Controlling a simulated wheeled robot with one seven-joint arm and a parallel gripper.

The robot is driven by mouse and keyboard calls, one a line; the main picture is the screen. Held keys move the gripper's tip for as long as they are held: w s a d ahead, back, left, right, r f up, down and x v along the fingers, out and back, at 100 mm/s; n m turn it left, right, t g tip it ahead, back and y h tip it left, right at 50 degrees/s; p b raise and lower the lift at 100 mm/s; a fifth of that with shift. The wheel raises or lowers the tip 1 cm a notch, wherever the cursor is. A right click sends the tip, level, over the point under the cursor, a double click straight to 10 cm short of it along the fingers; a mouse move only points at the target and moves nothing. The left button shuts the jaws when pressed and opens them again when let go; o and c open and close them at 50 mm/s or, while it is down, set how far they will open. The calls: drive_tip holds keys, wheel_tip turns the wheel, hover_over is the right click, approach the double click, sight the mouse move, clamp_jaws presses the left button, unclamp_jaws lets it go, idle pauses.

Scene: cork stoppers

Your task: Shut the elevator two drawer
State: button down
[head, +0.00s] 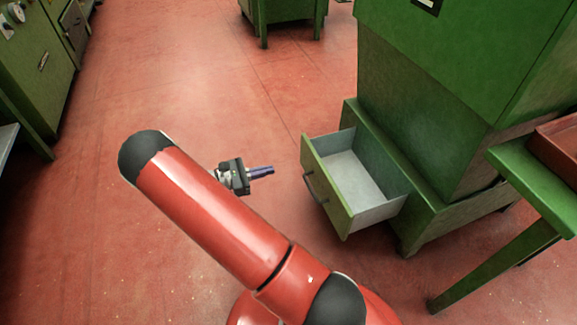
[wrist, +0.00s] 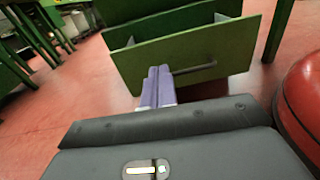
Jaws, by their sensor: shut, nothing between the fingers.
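The drawer (head: 325,190) is pulled out of the low green base of a tall machine, at the right of the head view. It has a green front with a dark bar handle, and its pale inside looks empty. In the wrist view the drawer front (wrist: 205,55) faces me, with the handle (wrist: 195,69) to the right of the fingertips. My gripper (head: 270,171) is shut and empty, a little left of the drawer front in the head view. In the wrist view its purple fingers (wrist: 158,80) point at the front. I cannot tell whether they touch it.
The tall green machine (head: 430,90) stands behind the drawer. A green table (head: 535,185) with a reddish tray (head: 562,140) is at the right edge. Green cabinets (head: 45,75) stand far left. The red floor (head: 90,220) left of my arm is clear.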

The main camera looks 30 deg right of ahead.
drive_tip(key=b, duration=0.1)
approach(315, 157)
drive_tip(key=shift+n+t+h, duration=0.3)
drive_tip(key=x, duration=0.7)
drive_tip(key=shift+s+a+f, duration=0.1)
drive_tip(key=shift+f, duration=0.3)
drive_tip(key=x, duration=2)
drive_tip(key=shift+r, duration=0.1)
